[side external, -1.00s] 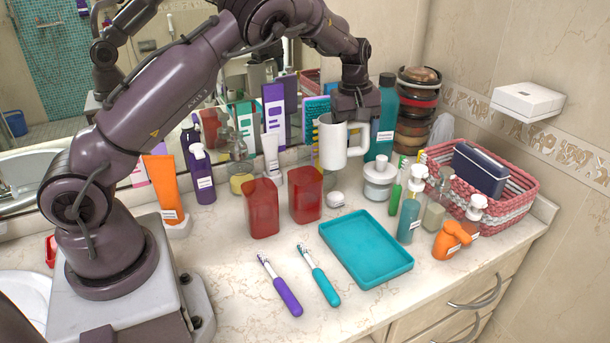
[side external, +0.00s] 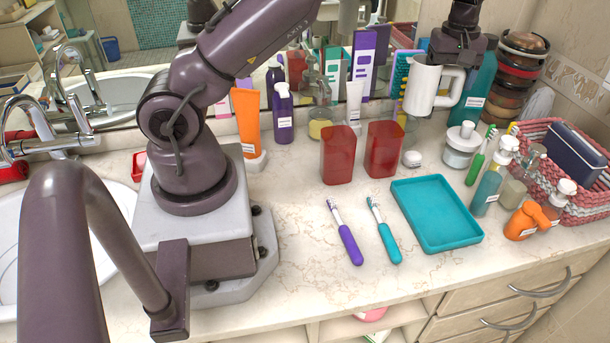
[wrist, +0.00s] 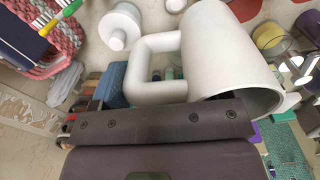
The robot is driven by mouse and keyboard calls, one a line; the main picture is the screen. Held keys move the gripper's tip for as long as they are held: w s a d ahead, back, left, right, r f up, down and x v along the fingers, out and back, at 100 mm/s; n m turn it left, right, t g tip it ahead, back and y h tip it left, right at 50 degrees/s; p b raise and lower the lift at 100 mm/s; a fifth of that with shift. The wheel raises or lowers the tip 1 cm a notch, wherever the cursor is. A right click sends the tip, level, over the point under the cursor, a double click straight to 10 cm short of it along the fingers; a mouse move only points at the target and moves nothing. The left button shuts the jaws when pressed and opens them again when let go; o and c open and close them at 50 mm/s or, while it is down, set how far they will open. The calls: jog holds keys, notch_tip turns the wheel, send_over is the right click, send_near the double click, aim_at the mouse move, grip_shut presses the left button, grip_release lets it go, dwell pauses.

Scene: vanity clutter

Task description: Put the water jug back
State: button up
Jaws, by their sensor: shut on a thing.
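The white water jug (side external: 420,90), with a square handle on its right side, is held upright in the air toward the back of the counter, above the level of the red cups and the white jar. My gripper (side external: 440,62) is at the jug's top and shut on it. In the wrist view the jug (wrist: 222,55) fills the upper right, its handle pointing left, and the dark gripper body (wrist: 160,122) hides part of it. The fingertips are not clearly seen.
Two red cups (side external: 338,155) and a white jar (side external: 461,146) stand below and near the jug. Bottles and a stack of round containers (side external: 512,75) line the back. A teal tray (side external: 437,212), two toothbrushes (side external: 386,238) and a pink basket (side external: 590,195) lie forward.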

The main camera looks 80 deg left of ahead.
jog(key=shift+r, duration=0.75)
jog(key=shift+s+a, duration=0.2)
jog(key=shift+s, duration=0.05)
jog(key=s+a+r+n, duration=0.1)
jog(key=s+a+n, duration=0.4)
jog(key=s, duration=0.4)
jog(key=s+a+r+n, duration=0.1)
jog(key=s+a+n, duration=0.1)
jog(key=s+n, duration=0.6)
jog(key=s+d+f+n, duration=0.1)
jog(key=s+f+n, duration=0.1)
jog(key=s+n, duration=0.95)
jog(key=s+f+m, duration=0.1)
jog(key=f, duration=0.5)
jog(key=s+f+m, duration=0.1)
jog(key=f, duration=0.5)
jog(key=s+f+m, duration=0.1)
jog(key=f, duration=0.5)
jog(key=shift+m, duration=0.25)
jog(key=shift+f, duration=0.15)
jog(key=o, duration=1.3)
jog(key=shift+c, duration=0.2)
